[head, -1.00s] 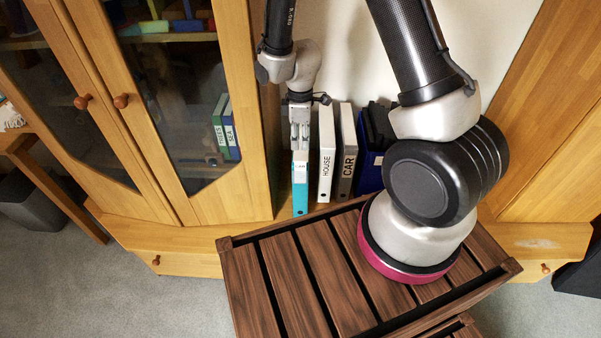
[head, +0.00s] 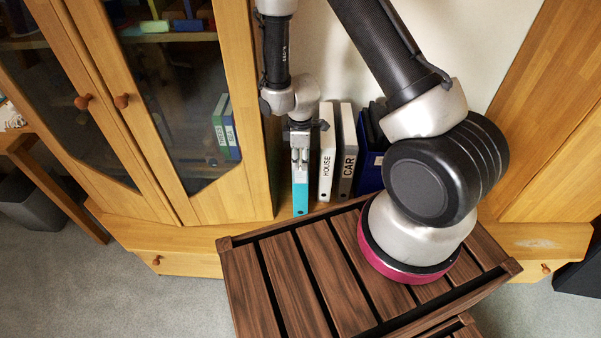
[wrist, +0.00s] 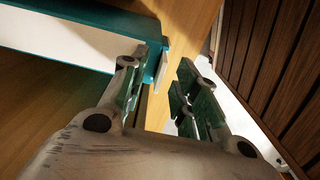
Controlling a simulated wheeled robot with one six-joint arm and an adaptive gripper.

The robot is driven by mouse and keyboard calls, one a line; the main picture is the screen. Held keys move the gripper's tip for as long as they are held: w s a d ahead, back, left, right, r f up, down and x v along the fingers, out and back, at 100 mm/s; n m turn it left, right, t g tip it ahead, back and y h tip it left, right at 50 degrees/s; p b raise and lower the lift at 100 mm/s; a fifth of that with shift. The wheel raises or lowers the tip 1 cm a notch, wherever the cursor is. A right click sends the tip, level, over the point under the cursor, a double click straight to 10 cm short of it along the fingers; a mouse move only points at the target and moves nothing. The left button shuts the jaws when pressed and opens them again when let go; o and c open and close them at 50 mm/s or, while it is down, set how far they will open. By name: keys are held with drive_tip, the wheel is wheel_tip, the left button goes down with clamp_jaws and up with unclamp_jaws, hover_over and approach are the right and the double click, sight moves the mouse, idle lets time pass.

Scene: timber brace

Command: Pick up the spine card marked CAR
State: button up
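The spine card marked CAR sat at the top of the teal binder's spine a second ago. My gripper now hides its lettering in the head view. In the wrist view a thin pale card edge (wrist: 162,69) stands out from the teal binder (wrist: 95,14), between the fingertips. In the head view the teal binder (head: 300,198) stands upright at the left of the row. My gripper (head: 300,162) is in front of its upper spine, pointing down. In the wrist view my gripper (wrist: 168,70) is open, with a gap between its fingers. Contact with the card is unclear.
A white binder marked HOUSE (head: 326,170) and a grey binder marked CAR (head: 347,168) stand close to the right, then a blue holder (head: 369,172). A glass-door cabinet (head: 247,130) is close on the left. A brown slatted crate (head: 262,290) is in front.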

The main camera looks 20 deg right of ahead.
drive_tip(key=shift+c, duration=0.4)
clamp_jaws()
drive_tip(key=shift+r, duration=0.2)
wheel_tip(320, 180, up, 11)
drive_tip(key=shift+f, duration=0.2)
idle(1.3)
idle(0.3)
